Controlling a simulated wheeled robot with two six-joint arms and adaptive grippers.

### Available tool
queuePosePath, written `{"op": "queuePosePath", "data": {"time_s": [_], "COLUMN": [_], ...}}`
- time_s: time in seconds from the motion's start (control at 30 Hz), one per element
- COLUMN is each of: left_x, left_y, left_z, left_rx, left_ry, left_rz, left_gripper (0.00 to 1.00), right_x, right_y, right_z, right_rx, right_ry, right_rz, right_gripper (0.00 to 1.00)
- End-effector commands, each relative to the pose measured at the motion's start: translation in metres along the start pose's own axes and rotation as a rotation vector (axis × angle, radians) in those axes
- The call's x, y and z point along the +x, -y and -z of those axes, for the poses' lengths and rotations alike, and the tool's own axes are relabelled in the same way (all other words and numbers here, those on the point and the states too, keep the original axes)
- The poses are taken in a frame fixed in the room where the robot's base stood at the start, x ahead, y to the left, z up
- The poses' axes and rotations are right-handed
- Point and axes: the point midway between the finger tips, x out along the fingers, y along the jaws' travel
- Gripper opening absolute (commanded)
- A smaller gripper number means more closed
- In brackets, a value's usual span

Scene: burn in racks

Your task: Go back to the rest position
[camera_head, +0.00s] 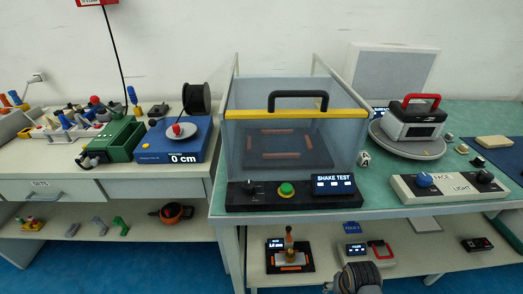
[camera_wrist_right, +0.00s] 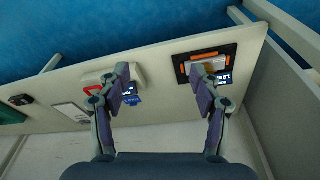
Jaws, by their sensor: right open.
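In the right wrist view my right gripper (camera_wrist_right: 161,80) is open, its two fingers spread wide with nothing between them. It points toward the lower shelf (camera_wrist_right: 160,60), and I cannot tell its exact height. One fingertip overlaps a white device with a red handle (camera_wrist_right: 94,90); the other overlaps a black tray with orange bars (camera_wrist_right: 184,68). In the head view a dark round part of my right arm (camera_head: 358,277) shows at the bottom, in front of the lower shelf. My left gripper is in neither view.
The shake test box (camera_head: 280,140) stands on the green bench, with a control panel (camera_head: 450,187) and a red-handled device (camera_head: 412,122) to its right. A white bench (camera_head: 190,182) with a blue scale (camera_head: 172,142) stands left. The shelf's edge and table legs are near my right arm.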

Motion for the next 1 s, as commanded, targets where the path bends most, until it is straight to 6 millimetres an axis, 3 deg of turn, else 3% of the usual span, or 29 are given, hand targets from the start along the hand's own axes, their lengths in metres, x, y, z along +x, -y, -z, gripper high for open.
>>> {"op": "queuePosePath", "data": {"time_s": [0.2, 0.47, 0.77, 1.0], "left_x": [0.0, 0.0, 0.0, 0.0], "left_y": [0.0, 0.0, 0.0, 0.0], "left_z": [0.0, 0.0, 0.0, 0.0], "left_rx": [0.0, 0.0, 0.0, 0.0], "left_ry": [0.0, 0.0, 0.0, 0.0], "left_rz": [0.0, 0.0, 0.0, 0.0], "left_gripper": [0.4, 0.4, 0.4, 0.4], "right_x": [-0.05, -0.1, -0.022, 0.062], "right_y": [-0.014, -0.019, -0.022, -0.03], "right_z": [-0.018, -0.033, -0.035, -0.055], "right_rx": [-0.169, -0.332, -0.322, -0.311], "right_ry": [-0.067, -0.127, -0.089, -0.049], "right_rz": [-0.003, -0.004, -0.007, -0.01], "right_gripper": [0.65, 0.65, 0.65, 0.65]}}
